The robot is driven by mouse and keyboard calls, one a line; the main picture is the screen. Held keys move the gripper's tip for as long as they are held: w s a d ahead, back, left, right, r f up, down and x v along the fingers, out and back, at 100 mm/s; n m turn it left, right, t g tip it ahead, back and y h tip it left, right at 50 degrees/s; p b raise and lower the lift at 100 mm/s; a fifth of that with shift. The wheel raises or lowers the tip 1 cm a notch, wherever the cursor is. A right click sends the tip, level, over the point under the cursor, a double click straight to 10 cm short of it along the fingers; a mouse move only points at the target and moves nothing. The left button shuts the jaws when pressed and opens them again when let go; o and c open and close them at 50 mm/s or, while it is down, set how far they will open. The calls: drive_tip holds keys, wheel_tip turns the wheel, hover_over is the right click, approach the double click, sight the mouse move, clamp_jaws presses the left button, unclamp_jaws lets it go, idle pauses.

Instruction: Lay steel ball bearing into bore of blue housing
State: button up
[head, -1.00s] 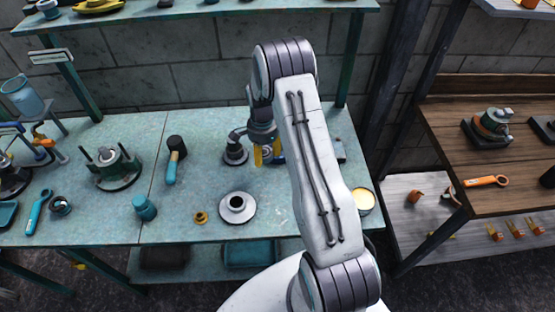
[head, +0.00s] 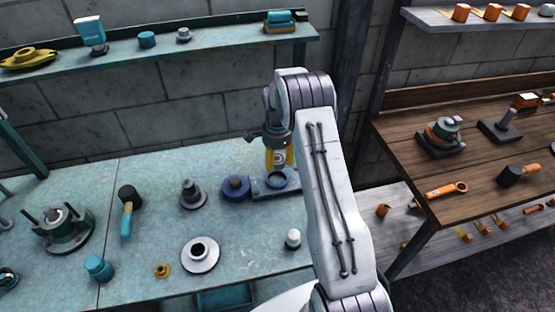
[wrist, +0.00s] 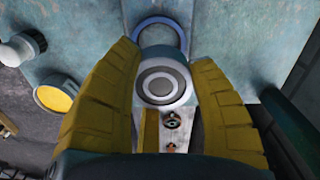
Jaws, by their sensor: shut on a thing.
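My gripper (head: 278,156) has yellow fingers and hangs above the blue housing (head: 258,187) at the back right of the teal bench. The housing is a flat block with a round blue-rimmed bore, partly behind my arm. In the wrist view my gripper (wrist: 165,75) is shut on the steel ball bearing (wrist: 162,84), a grey ringed disc between the two fingers. The bearing also shows as a pale round face in the head view (head: 279,156). A blue ring (wrist: 183,35) shows beyond the bearing, partly covered by it. The bearing appears apart from the bore, above it.
A blue round part (head: 235,188) sits just left of the housing, and a grey stepped part (head: 191,195) further left. A flanged disc (head: 200,254) and a white-capped piece (head: 293,239) stand nearer the front. The upper shelf (head: 210,40) overhangs the back. Clear bench lies before the housing.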

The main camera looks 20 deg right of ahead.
sight(277, 181)
drive_tip(key=shift+s, duration=0.1)
idle(0.7)
drive_tip(key=shift+f+b, duration=0.2)
drive_tip(key=shift+b, duration=0.2)
drive_tip(key=shift+f+b, duration=2)
drive_tip(key=shift+f, duration=0.6)
drive_tip(key=shift+f, duration=0.25)
drive_tip(key=shift+f+b, duration=0.6)
drive_tip(key=shift+b, duration=0.2)
drive_tip(key=shift+f, duration=0.1)
drive_tip(key=shift+r, duration=0.2)
drive_tip(key=shift+r, duration=0.4)
